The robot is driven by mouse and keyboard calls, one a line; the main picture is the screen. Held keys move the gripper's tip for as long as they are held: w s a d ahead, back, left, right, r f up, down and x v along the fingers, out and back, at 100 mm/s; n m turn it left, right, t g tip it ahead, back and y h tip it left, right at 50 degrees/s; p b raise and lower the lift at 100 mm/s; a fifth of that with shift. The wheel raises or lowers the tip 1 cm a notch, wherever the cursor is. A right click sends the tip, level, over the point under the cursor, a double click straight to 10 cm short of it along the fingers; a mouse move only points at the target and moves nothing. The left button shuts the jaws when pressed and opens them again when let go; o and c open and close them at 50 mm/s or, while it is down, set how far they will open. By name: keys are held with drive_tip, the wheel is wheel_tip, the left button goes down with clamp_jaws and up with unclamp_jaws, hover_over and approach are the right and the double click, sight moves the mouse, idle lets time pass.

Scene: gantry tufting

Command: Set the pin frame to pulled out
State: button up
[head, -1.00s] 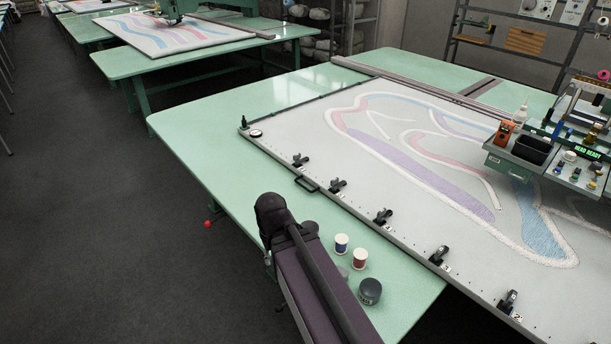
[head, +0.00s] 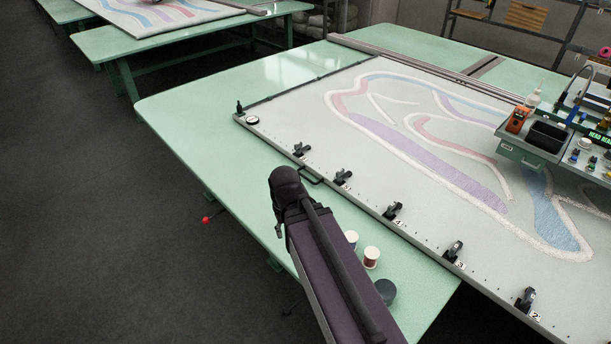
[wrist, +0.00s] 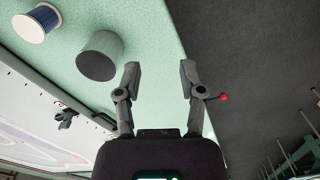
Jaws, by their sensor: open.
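The pin frame (head: 368,209) is a wide grey frame with pale, patterned cloth on the green table. Its near-left rail carries a dark handle (head: 311,176) and several black clamps (head: 343,177). In the wrist view, part of the frame (wrist: 35,95) shows at the lower left. Whether the frame is in or out I cannot tell.
Thread spools (head: 371,258) and a dark grey round object (head: 385,291) stand on the table (head: 215,130) beside my arm. A red ball knob (head: 206,219) sticks out past the table edge. A control console (head: 530,150) overhangs the frame at right. Open floor lies left.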

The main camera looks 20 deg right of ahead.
drive_tip(key=shift+w, duration=0.1)
drive_tip(key=n+h, duration=0.2)
drive_tip(key=n, duration=0.3)
hover_over(306, 178)
drive_tip(key=s+a, duration=0.1)
drive_tip(key=a, duration=0.1)
drive_tip(key=shift+f+t, duration=0.1)
drive_tip(key=shift+t, duration=0.3)
drive_tip(key=shift+f+b, duration=0.2)
drive_tip(key=shift+b, duration=0.25)
drive_tip(key=f+b, duration=0.4)
drive_tip(key=d+f+b, duration=0.1)
drive_tip(key=f+b, duration=0.3)
drive_tip(key=w+d+f+b, duration=0.1)
drive_tip(key=f+b, duration=0.4)
drive_tip(key=shift+f, duration=0.1)
clamp_jaws()
